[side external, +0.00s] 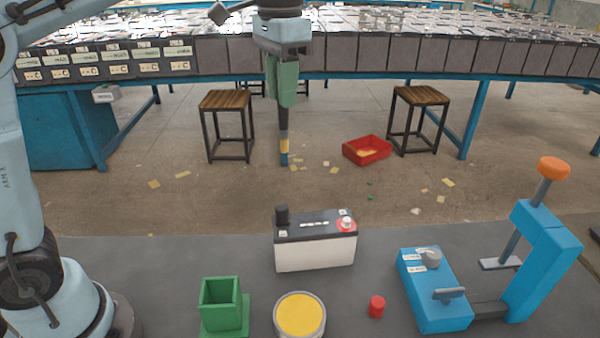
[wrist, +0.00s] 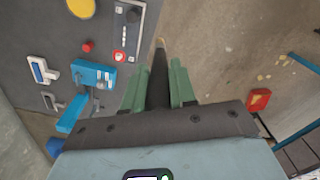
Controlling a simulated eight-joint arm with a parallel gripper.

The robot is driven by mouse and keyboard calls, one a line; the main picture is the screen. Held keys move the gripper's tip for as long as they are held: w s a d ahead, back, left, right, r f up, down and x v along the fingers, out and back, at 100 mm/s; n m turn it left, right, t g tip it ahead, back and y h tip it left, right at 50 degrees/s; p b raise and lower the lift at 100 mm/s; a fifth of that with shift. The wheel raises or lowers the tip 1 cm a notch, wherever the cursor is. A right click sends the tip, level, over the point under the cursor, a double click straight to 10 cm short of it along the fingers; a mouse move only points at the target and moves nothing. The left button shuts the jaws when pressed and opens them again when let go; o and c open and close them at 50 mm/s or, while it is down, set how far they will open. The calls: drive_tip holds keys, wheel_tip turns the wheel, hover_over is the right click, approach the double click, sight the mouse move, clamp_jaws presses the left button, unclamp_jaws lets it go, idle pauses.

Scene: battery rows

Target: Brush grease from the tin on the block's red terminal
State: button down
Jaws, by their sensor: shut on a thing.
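My gripper (side external: 284,104) is shut on a dark-handled brush (side external: 284,128), which hangs upright, tip down, with a yellow band and a blue lower end. In the side view the brush is up and behind the block, clear of everything. In the wrist view the brush (wrist: 158,85) sticks out between the green fingers. The block (side external: 315,253) is a white battery with a dark top. Its red terminal (side external: 346,224) is at the right, with a pale post; a black post (side external: 282,214) is at the left. The round tin (side external: 300,315) of yellow grease stands in front.
A green square holder (side external: 221,305) stands left of the tin, and a small red cap (side external: 376,306) right of it. A blue fixture with an orange-knobbed lever (side external: 545,245) fills the right. A red bin (side external: 367,150) and stools are on the floor behind.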

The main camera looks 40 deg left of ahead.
drive_tip(key=w+d+f, duration=0.2)
drive_tip(key=d, duration=1.1)
wheel_tip(320, 180, down, 6)
drive_tip(key=shift+s+d, duration=0.25)
drive_tip(key=shift+f, duration=0.6)
idle(0.8)
drive_tip(key=shift+s+a, duration=0.15)
idle(0.4)
drive_tip(key=shift+w+d, duration=0.3)
idle(0.8)
drive_tip(key=shift+s+a, duration=0.3)
idle(0.8)
drive_tip(key=shift+w+d, duration=0.3)
idle(0.7)
drive_tip(key=shift+s+a, duration=0.3)
idle(0.7)
